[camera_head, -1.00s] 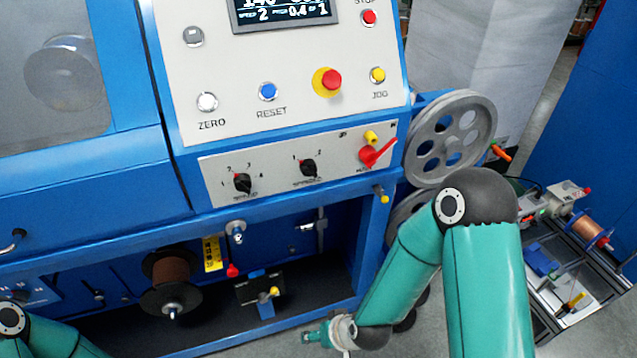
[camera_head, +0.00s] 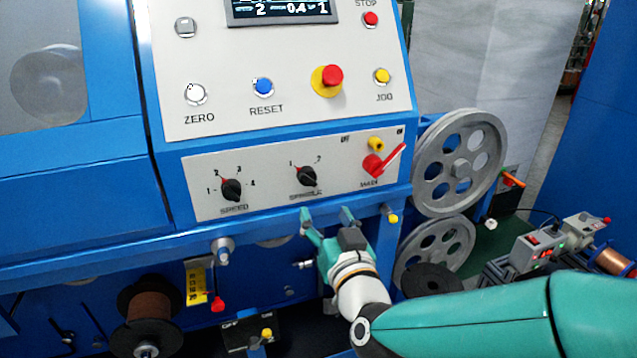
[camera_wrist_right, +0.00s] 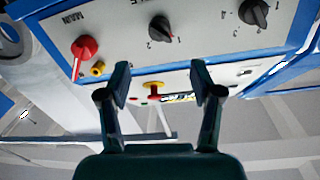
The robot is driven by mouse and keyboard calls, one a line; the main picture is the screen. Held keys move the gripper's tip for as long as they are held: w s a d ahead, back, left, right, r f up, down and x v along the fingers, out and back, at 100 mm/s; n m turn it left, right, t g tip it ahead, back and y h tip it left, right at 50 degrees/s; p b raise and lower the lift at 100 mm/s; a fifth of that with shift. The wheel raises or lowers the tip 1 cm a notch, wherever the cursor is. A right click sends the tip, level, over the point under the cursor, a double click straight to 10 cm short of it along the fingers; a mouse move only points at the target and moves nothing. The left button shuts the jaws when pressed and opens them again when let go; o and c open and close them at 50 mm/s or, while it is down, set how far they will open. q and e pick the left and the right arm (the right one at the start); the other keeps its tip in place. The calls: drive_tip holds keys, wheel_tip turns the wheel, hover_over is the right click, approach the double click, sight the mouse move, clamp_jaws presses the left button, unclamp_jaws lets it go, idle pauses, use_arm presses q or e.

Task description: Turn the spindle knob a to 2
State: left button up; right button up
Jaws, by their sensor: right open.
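The black spindle knob (camera_head: 306,176) sits on the lower grey panel between the marks 1 and 2. Its red pointer mark leans up and left, toward 1. It also shows in the right wrist view (camera_wrist_right: 160,28), upside down, beyond the fingers. My right gripper (camera_head: 327,218) is open and empty, just below the spindle knob and the panel's lower edge, apart from the knob. In the right wrist view its two fingers (camera_wrist_right: 160,88) stand wide apart with nothing between them. My left gripper is out of view.
The speed knob (camera_head: 231,189) is left of the spindle knob. The red main switch (camera_head: 373,165) and a small yellow knob (camera_head: 376,144) are on the right. Buttons and a screen (camera_head: 282,10) are above. A blue rail with a yellow-tipped peg (camera_head: 392,218) runs below the panel.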

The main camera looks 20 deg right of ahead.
sight(310, 183)
drive_tip(key=w, duration=0.8)
drive_tip(key=w+p, duration=0.1)
drive_tip(key=w, duration=0.3)
drive_tip(key=shift+w+d, duration=0.25)
drive_tip(key=shift+w, duration=0.05)
